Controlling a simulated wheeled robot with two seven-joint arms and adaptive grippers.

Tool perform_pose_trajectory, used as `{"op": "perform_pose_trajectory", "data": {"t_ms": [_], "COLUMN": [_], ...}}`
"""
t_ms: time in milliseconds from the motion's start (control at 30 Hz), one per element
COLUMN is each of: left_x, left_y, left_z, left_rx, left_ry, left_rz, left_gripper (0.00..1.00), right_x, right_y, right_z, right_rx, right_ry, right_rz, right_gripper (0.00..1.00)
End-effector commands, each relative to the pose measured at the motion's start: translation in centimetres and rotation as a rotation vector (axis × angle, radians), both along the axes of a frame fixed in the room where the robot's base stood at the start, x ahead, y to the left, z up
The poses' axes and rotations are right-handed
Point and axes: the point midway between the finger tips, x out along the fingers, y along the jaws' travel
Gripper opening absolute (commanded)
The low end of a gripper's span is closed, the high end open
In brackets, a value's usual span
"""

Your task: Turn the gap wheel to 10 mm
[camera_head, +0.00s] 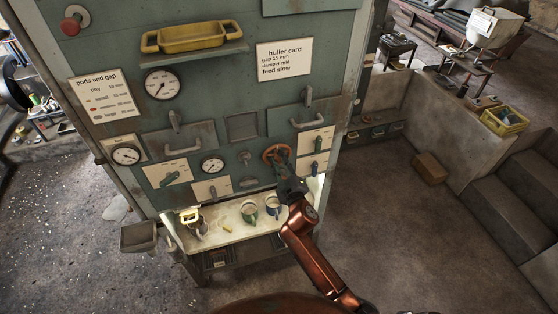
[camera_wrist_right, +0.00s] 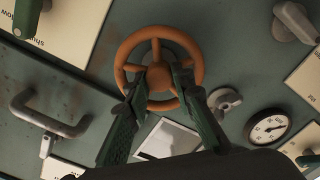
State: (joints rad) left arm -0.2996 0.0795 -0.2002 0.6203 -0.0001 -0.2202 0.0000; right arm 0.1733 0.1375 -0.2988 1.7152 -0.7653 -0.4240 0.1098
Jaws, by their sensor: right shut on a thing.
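The gap wheel is probably the orange handwheel (camera_head: 270,153) on the green panel's lower right; it has spokes and also fills the top middle of the right wrist view (camera_wrist_right: 197,66). My right gripper (camera_head: 281,176) reaches up to it from below. In the right wrist view its two green fingers (camera_wrist_right: 160,80) are shut on the wheel near its hub and lower spokes. A small round dial (camera_head: 212,166) is left of the wheel; a dial also shows in the right wrist view (camera_wrist_right: 269,128). Its reading is too small to tell. My left gripper is not in view.
Grey handles (camera_head: 308,122) and several levers (camera_head: 315,165) surround the wheel. A huller card (camera_head: 284,60) reads gap 15 mm. Below, a lit shelf (camera_head: 225,240) holds cups (camera_head: 249,211). A yellow tray (camera_head: 195,38) sits higher up. The floor at right is largely clear.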

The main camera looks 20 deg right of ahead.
Motion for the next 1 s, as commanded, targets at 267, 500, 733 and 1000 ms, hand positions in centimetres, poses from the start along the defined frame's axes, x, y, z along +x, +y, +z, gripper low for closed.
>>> {"op": "perform_pose_trajectory", "data": {"t_ms": [267,500,733,1000], "left_x": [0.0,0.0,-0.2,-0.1], "left_y": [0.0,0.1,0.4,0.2], "left_z": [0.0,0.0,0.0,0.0], "left_rx": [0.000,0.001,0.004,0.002], "left_ry": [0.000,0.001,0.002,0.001], "left_rz": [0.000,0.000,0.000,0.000], "left_gripper": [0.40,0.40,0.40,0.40], "right_x": [0.0,0.0,-0.3,-4.5], "right_y": [-0.1,0.0,0.0,-0.3], "right_z": [-0.1,0.0,0.0,-0.2], "right_rx": [-0.004,-0.003,-0.002,0.000], "right_ry": [0.001,0.001,0.001,0.003], "right_rz": [-0.001,-0.001,-0.001,-0.001], "right_gripper": [0.00,0.30,0.30,0.30]}}
